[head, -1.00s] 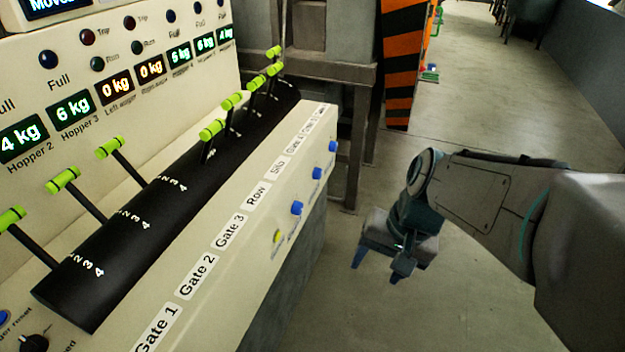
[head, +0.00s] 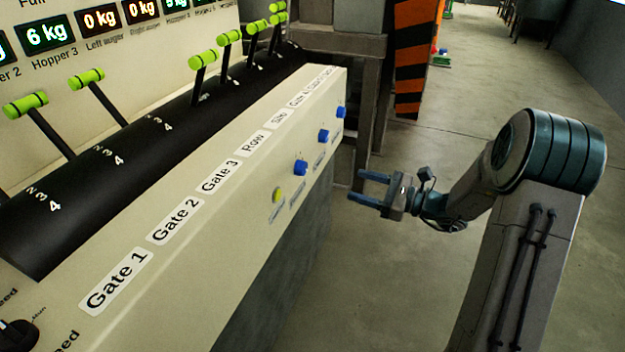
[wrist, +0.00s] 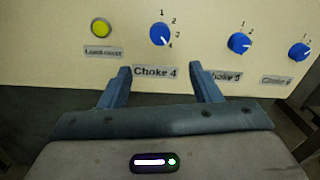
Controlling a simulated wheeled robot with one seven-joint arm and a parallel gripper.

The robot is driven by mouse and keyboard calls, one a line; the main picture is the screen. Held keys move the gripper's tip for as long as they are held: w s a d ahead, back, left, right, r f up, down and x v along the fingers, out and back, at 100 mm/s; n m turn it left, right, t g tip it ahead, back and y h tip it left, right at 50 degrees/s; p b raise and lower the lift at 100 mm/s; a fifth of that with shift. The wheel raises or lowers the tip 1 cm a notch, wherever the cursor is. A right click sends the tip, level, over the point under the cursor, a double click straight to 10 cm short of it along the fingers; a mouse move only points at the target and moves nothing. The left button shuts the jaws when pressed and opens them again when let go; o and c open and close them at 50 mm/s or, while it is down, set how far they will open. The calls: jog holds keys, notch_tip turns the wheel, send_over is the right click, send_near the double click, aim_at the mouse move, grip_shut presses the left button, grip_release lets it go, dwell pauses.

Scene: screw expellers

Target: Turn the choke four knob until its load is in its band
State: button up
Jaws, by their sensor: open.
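The choke four knob (wrist: 160,34) is a round blue knob with a white pointer and numbers around it, above the label "Choke 4" (wrist: 155,72) in the wrist view. Its pointer is toward the lower right, near the 4. In the head view the knob (head: 300,167) is the nearest blue one on the panel front. My gripper (wrist: 158,75) is open and empty, its fingers spread below and either side of the knob and short of the panel. In the head view my gripper (head: 358,186) points left at the panel with a gap between. No readout labelled for choke four is legible.
A yellow button (wrist: 101,28) is left of the knob. Two more blue knobs, choke 5 (wrist: 239,43) and another (wrist: 299,51), are on its right. Green-handled levers (head: 203,59) stand on the console top. A striped post (head: 409,60) stands beyond; the floor right is clear.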

aim_at(305, 169)
jog(key=b+x, duration=0.1)
jog(key=x, duration=1.2)
jog(key=shift+w+a+b, duration=0.25)
jog(key=shift+a+b, duration=0.05)
jog(key=shift+b, duration=0.1)
jog(key=c, duration=1)
